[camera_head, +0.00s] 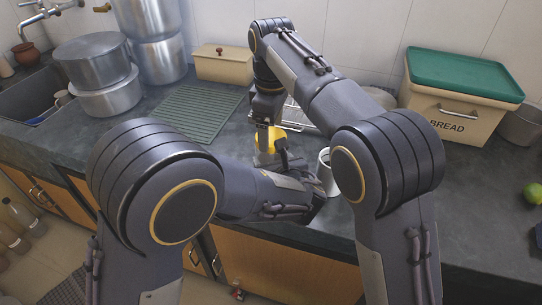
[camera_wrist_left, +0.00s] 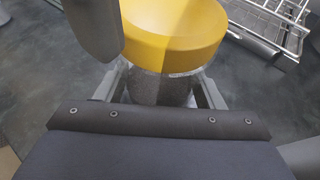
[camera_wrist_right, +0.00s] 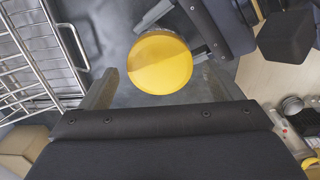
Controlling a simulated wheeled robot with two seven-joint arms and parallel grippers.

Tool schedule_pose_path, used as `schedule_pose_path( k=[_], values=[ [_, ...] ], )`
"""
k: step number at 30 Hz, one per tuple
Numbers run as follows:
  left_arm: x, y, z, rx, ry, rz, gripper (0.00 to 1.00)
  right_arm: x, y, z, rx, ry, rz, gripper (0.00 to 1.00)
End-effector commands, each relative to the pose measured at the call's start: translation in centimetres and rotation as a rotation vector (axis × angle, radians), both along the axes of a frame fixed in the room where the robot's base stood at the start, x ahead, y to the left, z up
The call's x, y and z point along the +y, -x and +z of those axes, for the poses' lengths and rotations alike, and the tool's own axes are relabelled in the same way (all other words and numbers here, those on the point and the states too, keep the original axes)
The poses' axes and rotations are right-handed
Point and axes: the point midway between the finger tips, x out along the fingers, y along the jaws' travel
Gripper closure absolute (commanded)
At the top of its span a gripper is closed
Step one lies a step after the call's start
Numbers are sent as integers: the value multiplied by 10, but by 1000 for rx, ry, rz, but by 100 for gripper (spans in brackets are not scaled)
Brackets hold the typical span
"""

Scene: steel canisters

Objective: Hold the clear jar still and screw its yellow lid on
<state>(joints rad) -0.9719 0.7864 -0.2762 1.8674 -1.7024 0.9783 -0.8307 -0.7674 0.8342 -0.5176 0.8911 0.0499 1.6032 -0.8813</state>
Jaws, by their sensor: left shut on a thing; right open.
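The yellow lid (camera_wrist_left: 172,32) sits on top of the clear jar (camera_wrist_left: 160,88), and looks level there. How far it is threaded cannot be told. My left gripper (camera_wrist_left: 160,85) is shut on the jar's body, one finger on each side below the lid. My right gripper (camera_wrist_right: 158,85) is open above the lid, which shows as a round yellow disc (camera_wrist_right: 160,63) between and slightly beyond its fingers. In the head view the lid (camera_head: 270,137) is partly hidden by the grippers.
A wire rack (camera_wrist_right: 35,60) stands close by, behind the jar. A metal mug (camera_head: 325,172) is just right of my left wrist. A green ribbed mat (camera_head: 197,110) lies to the left. The bread bin (camera_head: 455,105) stands at the back right.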

Motion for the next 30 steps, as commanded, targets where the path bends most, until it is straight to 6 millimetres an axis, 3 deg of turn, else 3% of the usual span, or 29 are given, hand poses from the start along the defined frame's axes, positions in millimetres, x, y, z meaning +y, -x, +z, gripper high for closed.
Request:
schedule_pose_path(
  k=[6, 17, 27, 30],
  values=[
    [0, 0, 0, 1, 0, 0, 100, 0, 0, -24, 0, 1, 0, 15],
    [0, 0, -1, 1, 0, 0, 100, 0, -1, -29, -1, 0, -1, 15],
    [0, 0, 0, 1, 0, 0, 100, 0, -1, -29, -1, 0, -1, 56],
    [0, 0, 0, 1, 0, 0, 100, 0, -1, -29, -1, 0, -6, 60]
  ],
)
